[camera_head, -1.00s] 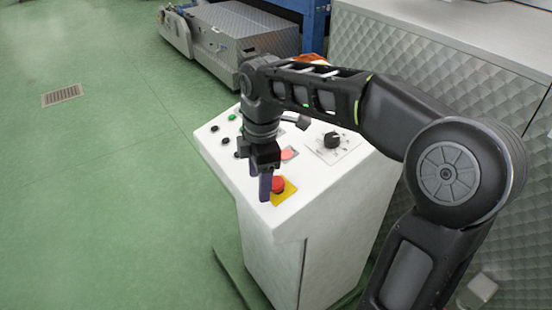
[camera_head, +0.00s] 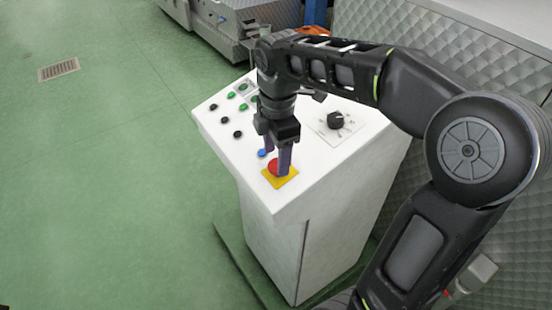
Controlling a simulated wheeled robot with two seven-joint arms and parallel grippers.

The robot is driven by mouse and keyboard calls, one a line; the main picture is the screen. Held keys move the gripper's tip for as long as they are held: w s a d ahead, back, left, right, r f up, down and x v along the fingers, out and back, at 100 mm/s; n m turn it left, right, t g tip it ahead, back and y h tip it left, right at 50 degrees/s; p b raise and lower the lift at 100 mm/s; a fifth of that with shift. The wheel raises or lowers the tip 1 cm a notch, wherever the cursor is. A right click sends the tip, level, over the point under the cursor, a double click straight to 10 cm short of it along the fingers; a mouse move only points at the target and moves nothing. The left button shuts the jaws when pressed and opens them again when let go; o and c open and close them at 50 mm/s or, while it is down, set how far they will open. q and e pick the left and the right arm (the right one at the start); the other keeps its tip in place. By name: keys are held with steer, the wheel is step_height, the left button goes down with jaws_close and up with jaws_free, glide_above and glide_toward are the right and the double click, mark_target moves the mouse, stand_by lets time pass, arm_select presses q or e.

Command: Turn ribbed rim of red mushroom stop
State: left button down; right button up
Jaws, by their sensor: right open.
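The red mushroom stop (camera_head: 274,167) sits on a yellow square plate (camera_head: 281,181) near the front corner of the white console's sloping top. My right gripper (camera_head: 277,161) is open and points down at the stop. One finger stands in front of the stop's right side and hides part of it; the other is behind it, toward the blue button. I cannot tell whether the fingers touch the rim. The ribs on the rim are too small to make out. My left gripper is not in view.
The white console (camera_head: 318,181) carries a blue button (camera_head: 262,153) close to the stop, several black and green buttons at the left, and a black rotary knob (camera_head: 335,120) at the right. A quilted metal cabinet (camera_head: 420,60) stands behind.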

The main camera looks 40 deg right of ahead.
steer(key=shift+w+f, duration=0.1)
steer(key=shift+f, duration=1.1)
jaws_close()
